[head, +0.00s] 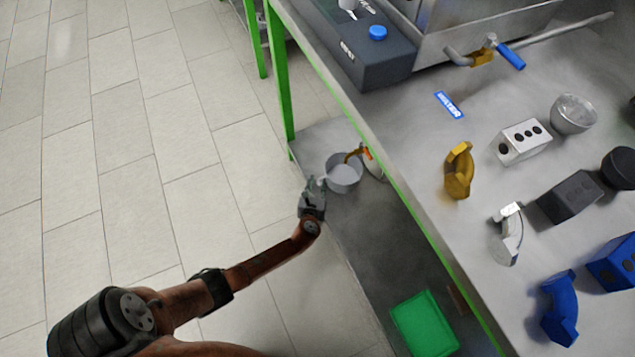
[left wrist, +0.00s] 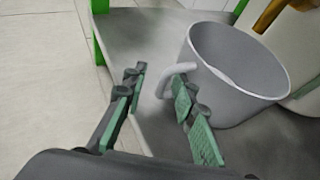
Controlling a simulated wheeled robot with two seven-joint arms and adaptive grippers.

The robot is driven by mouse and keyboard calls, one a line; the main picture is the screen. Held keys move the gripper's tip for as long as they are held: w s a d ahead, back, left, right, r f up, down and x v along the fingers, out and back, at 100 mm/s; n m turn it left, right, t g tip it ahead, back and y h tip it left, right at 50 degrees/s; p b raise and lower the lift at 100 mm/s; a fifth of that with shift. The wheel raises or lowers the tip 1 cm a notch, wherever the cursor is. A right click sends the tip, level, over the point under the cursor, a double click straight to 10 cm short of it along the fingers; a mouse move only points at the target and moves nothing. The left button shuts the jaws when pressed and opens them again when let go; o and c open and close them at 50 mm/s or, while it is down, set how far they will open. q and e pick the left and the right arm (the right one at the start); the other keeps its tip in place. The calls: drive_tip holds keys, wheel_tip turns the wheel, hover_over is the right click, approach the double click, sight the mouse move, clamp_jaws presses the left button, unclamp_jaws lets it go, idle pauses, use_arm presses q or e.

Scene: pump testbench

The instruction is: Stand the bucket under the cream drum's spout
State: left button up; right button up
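The grey bucket (head: 343,179) stands upright on the lower shelf under the bench. In the left wrist view the bucket (left wrist: 237,75) shows its open mouth and a pale side handle (left wrist: 177,72). The cream drum (head: 373,164) is partly hidden by the bench edge. Its brass spout (head: 353,154) appears over the bucket's rim in the head view; I cannot tell how exactly they line up. My left gripper (head: 315,184) is open beside the handle. In the left wrist view its fingers (left wrist: 158,85) are apart, the right one overlapping the handle. My right gripper is out of view.
The bench's green frame (head: 408,215) runs above the shelf (head: 372,243). A green tray (head: 423,324) lies on the shelf nearer me. The bench top holds several blue, yellow, grey and white parts. The tiled floor (head: 160,130) at left is clear.

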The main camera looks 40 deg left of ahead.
use_arm(q)
drive_tip(key=shift+s+d, duration=0.1)
drive_tip(key=shift+s+d, duration=0.1)
drive_tip(key=shift+s, duration=0.1)
drive_tip(key=v, duration=1.1)
drive_tip(key=shift+r, duration=0.2)
drive_tip(key=shift+s, duration=0.1)
